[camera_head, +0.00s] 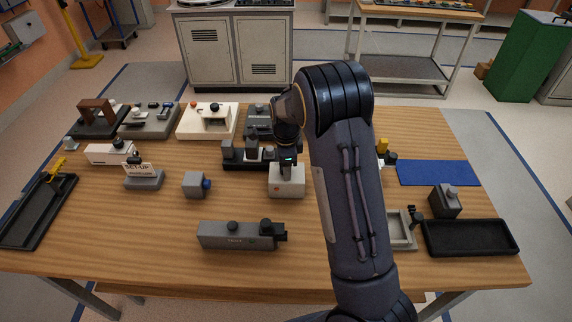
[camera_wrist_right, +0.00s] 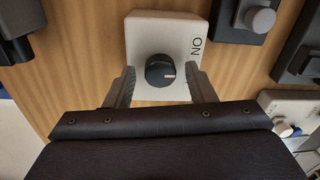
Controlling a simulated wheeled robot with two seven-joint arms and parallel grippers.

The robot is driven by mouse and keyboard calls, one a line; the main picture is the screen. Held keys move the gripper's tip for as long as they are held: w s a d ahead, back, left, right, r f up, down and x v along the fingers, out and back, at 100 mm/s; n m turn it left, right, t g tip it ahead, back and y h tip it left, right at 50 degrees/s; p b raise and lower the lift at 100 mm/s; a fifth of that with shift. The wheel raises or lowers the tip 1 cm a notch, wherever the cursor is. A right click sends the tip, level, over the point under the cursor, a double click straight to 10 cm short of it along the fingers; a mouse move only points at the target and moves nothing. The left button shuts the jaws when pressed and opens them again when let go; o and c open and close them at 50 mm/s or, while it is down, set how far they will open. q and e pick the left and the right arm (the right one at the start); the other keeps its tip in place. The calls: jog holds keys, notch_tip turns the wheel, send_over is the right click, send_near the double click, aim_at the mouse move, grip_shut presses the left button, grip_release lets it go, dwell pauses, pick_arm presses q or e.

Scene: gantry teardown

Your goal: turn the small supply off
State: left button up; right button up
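A small white box, which I take for the small supply (camera_head: 288,181), stands near the middle of the table with a red mark on its front. In the right wrist view the box (camera_wrist_right: 142,33) carries a round black knob (camera_wrist_right: 159,70) with a pale pointer line, and the word ON is printed toward its right edge. The pointer line lies toward the ON side. My right gripper (camera_wrist_right: 160,85) is open above the box, one finger on each side of the knob, with gaps visible. In the head view my right gripper (camera_head: 287,158) partly hides the box top. My left gripper is not in view.
A dark fixture (camera_head: 235,155) is close behind. A blue mat (camera_head: 438,173) and a black tray (camera_head: 470,238) lie to the right.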

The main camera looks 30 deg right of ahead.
notch_tip(320, 180, up, 7)
jog(key=shift+s+r, duration=0.1)
jog(key=shift+r, duration=0.3)
dwell(0.4)
jog(key=shift+s+r, duration=0.2)
jog(key=shift+s, duration=0.1)
jog(key=s+a+r+n+t+y, duration=0.1)
jog(key=s+a+r+n, duration=0.1)
jog(key=s+a+n, duration=0.2)
jog(key=s+a+r+n+t+y, duration=0.1)
jog(key=s+a+r+n+t, duration=0.1)
jog(key=s+n, duration=0.8)
jog(key=s+a+r+n+t+y, duration=0.2)
jog(key=s+a+n, duration=0.3)
jog(key=s, duration=0.9)
jog(key=shift+s+a+r+n, duration=0.15)
jog(key=shift+a+r+n, duration=0.25)
jog(key=shift+n, duration=0.5)
